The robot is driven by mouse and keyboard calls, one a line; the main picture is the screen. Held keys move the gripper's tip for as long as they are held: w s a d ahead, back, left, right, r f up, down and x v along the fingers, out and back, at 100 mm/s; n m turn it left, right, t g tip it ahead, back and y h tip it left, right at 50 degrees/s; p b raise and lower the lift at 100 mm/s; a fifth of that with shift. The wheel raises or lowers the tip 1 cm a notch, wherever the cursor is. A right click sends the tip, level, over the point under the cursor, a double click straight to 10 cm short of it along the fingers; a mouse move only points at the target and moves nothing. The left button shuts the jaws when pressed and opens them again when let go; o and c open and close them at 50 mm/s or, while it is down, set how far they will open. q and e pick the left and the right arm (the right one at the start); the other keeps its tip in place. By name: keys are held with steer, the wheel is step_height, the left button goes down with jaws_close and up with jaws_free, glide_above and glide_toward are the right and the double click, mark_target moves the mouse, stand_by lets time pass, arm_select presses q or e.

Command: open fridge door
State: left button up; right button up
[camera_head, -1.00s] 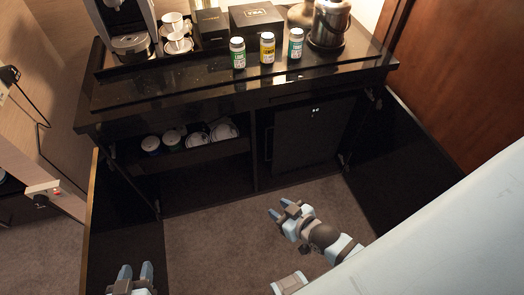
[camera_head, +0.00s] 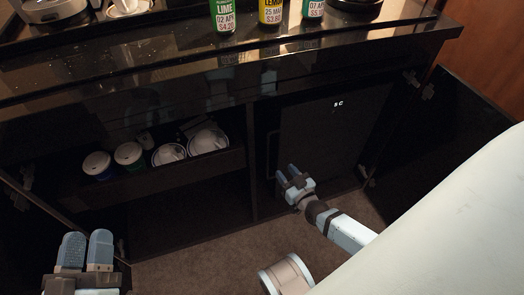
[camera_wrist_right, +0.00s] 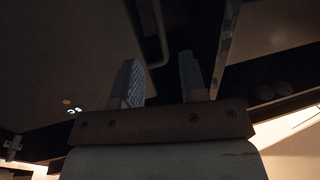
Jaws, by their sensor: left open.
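The dark fridge door (camera_head: 335,135) is in the right compartment of the black cabinet and looks shut. Its thin vertical handle (camera_head: 269,150) runs along the door's left edge; a dark looped bar, seemingly this handle, shows in the right wrist view (camera_wrist_right: 163,30). My right gripper (camera_head: 287,174) is open in front of the door's lower left part, close to the handle's lower end. In the wrist view its fingers (camera_wrist_right: 159,82) are apart with nothing clearly between them. Whether they touch the handle cannot be told. My left gripper (camera_head: 87,248) is open and empty at the lower left.
The cabinet doors stand open at the left (camera_head: 40,235) and right (camera_head: 450,125). A shelf (camera_head: 170,178) holds several cups and lidded containers. Bottles, including a yellow one (camera_head: 270,14), stand on the countertop (camera_head: 150,55). Carpet (camera_head: 225,250) is free below the cabinet.

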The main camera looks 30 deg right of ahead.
arm_select(q)
step_height(320, 180, down, 6)
steer(key=g+b, duration=0.2)
steer(key=b, duration=0.2)
steer(key=shift+w+d+m+g, duration=0.2)
steer(key=shift+d+m+g, duration=0.1)
steer(key=shift+g, duration=0.1)
arm_select(e)
steer(key=w, duration=1.3)
steer(key=shift+w+d, duration=0.35)
steer(key=shift+w, duration=0.05)
arm_select(q)
steer(key=shift+f, duration=0.1)
arm_select(e)
jaws_close()
